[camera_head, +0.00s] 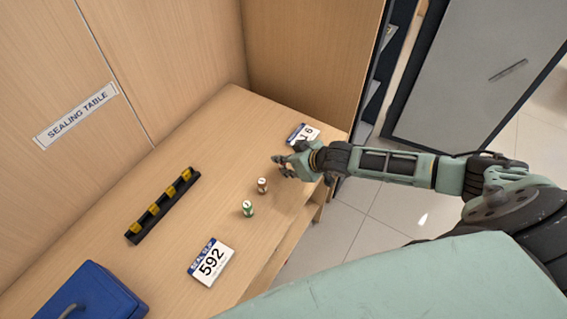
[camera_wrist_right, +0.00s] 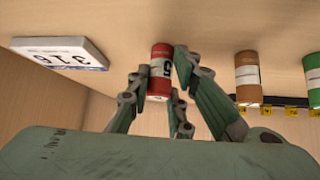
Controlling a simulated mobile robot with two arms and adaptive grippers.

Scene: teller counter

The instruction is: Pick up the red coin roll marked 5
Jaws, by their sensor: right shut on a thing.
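The red coin roll (camera_wrist_right: 160,62) with a white band marked 5 stands upright on the table in the right wrist view. My right gripper (camera_wrist_right: 165,85) is shut on it, with fingers on both sides. In the head view my right gripper (camera_head: 286,166) is low over the table near its right edge. There the red roll is hidden by the gripper. My left gripper is not in view.
A brown roll (camera_head: 262,186) and a green roll (camera_head: 247,209) stand beside the gripper. A number plate 592 (camera_head: 211,262), another plate (camera_head: 304,134), a black rack with yellow clips (camera_head: 163,207) and a blue box (camera_head: 88,295) are also on the table (camera_head: 215,150).

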